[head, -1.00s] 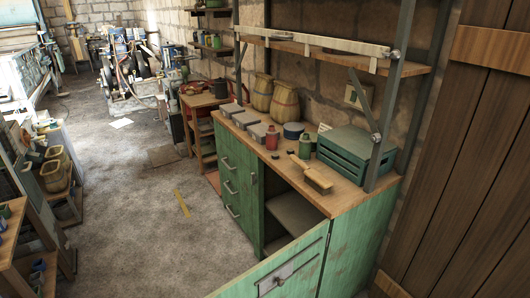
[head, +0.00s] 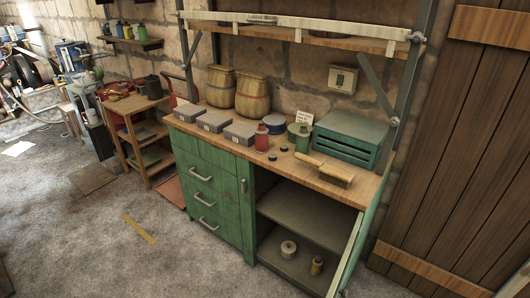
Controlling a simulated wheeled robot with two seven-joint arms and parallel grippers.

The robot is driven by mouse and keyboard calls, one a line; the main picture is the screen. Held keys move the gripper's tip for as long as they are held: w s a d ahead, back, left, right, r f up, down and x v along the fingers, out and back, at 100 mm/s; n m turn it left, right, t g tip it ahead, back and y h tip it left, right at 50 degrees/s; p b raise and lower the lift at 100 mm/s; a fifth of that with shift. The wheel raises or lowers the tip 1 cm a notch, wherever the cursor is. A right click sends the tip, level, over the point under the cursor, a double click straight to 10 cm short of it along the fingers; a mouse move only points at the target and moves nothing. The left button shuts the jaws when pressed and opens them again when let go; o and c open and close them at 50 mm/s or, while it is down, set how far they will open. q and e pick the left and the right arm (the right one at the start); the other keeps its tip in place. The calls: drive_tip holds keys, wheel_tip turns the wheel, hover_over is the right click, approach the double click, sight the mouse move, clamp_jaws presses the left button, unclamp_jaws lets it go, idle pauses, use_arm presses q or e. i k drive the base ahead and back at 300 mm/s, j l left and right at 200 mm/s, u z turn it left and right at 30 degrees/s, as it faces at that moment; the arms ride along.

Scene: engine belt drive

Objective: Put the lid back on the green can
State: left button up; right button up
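A green can (head: 303,139) stands upright on the wooden counter of the green cabinet, just right of a red can (head: 261,138). Two small dark discs lie on the counter between the cans: one (head: 284,149) nearer the green can and one (head: 271,157) in front of the red can. They look like lids, but I cannot tell which belongs to which can. Another green container (head: 293,131) stands close behind the green can, partly overlapped by it. Neither of my grippers shows in the head view.
A wooden-handled brush (head: 325,170) lies right of the cans, before a teal crate (head: 352,138). The cabinet door (head: 347,262) hangs open at the front right.

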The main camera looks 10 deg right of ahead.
sight(303, 135)
drive_tip(key=i+j+z, duration=0.15)
drive_tip(key=i+j, duration=0.15)
drive_tip(key=i+j+z, duration=0.15)
drive_tip(key=i+j, duration=0.15)
drive_tip(key=j, duration=0.15)
drive_tip(key=i+j+z, duration=0.15)
drive_tip(key=j, duration=0.3)
drive_tip(key=i+j+z, duration=0.15)
drive_tip(key=i+j, duration=0.2)
drive_tip(key=i+j+z, duration=0.2)
drive_tip(key=i, duration=0.2)
drive_tip(key=i+j+z, duration=0.15)
drive_tip(key=i+j, duration=0.2)
drive_tip(key=i+l, duration=0.3)
drive_tip(key=i, duration=0.15)
